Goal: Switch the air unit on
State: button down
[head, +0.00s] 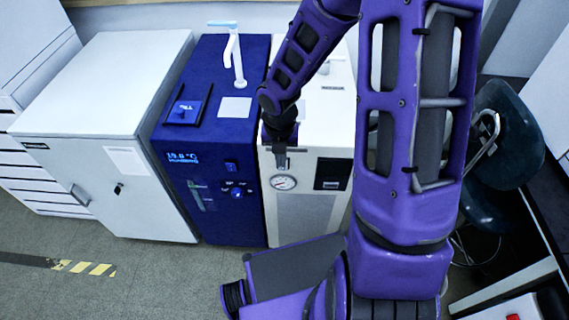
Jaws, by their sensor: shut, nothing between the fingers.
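A beige unit (303,211) with a round pressure gauge (284,182) and a small black panel (332,174) on its front looks like the air unit. The black panel is right of the gauge; whether it holds the switch, and its state, is too small to tell. My gripper (281,160) is shut and empty, pointing down at the upper front of the beige unit, just above the gauge. I cannot tell whether it touches the unit. My arm hides part of the unit's top and right side.
A dark blue unit (208,160) with a lit display stands directly left of the beige unit. A white cabinet (105,130) stands further left. A dark chair (505,140) is at the right. The floor (150,270) in front at the left is clear.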

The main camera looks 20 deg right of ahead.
jog(key=shift+f, duration=0.15)
jog(key=w+d+f+b, duration=0.1)
jog(key=w+f+b, duration=0.2)
jog(key=f, duration=0.7)
jog(key=shift+w+d+b, duration=0.2)
jog(key=shift+w+b, duration=0.15)
jog(key=shift+w, duration=0.5)
jog(key=shift+f, duration=0.2)
jog(key=b, duration=0.1)
jog(key=t+b, duration=0.1)
jog(key=shift+w+d+b, duration=0.15)
jog(key=shift+w+b, duration=0.15)
jog(key=shift+b, duration=0.1)
